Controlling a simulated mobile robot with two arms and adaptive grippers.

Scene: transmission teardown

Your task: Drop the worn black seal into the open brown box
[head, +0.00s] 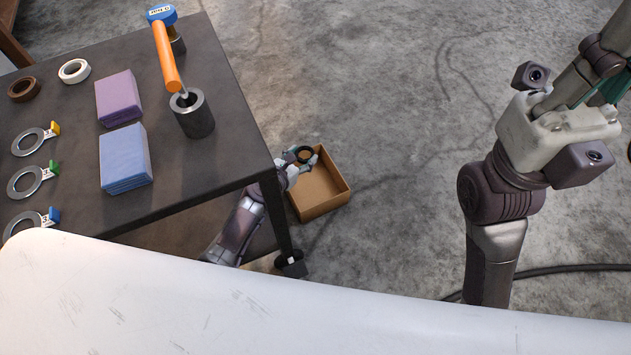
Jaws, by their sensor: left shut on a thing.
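The worn black seal (304,155) is a small dark ring. My left gripper (303,158) is shut on it and holds it over the open brown box (331,200). The box stands on the floor just right of the dark table, and its inside looks empty where I can see it. The gripper and wrist cover the box's left side. I cannot tell how high the seal is above the box floor. My right arm rises at the right, and its fingertips are not in view.
The dark table (215,75) holds a purple cloth stack (118,98), a blue cloth stack (125,158), tagged rings (27,183), tape rolls (74,70) and a dark cylinder (192,115) with an orange-handled hammer (165,55). A white surface (300,310) fills the front. A cable (575,268) lies on the floor.

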